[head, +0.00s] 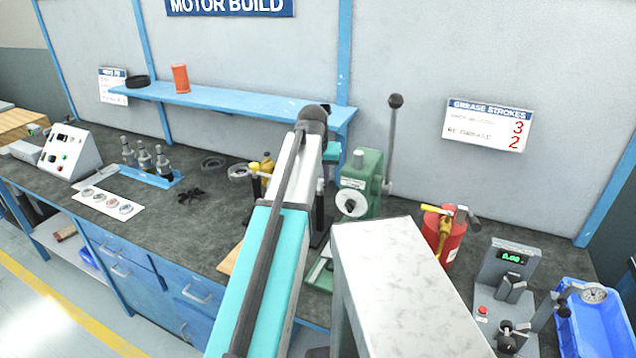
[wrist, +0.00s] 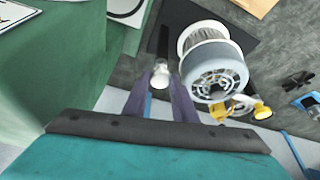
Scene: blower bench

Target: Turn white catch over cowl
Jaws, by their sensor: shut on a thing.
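In the wrist view the cowl (wrist: 217,78) is a pale grey round housing with a slotted end face, and a white ring sits behind it. My gripper (wrist: 161,82) is just left of the cowl, its two dark fingers closed around the white catch (wrist: 160,70). The catch's white rounded end shows between the fingertips; the rest of it is hidden. A yellow catch (wrist: 237,106) is on the cowl's lower right side. In the head view my own arm hides the cowl, the white catch and my fingertips; a yellow part (head: 266,167) shows to the arm's left.
A green press (head: 365,180) with a tall lever stands close on the right. A red can (head: 445,232) is further right. A black fan wheel (head: 191,195) and a blue bottle tray (head: 150,176) lie left, with some bare bench between. A blue shelf (head: 230,100) runs behind.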

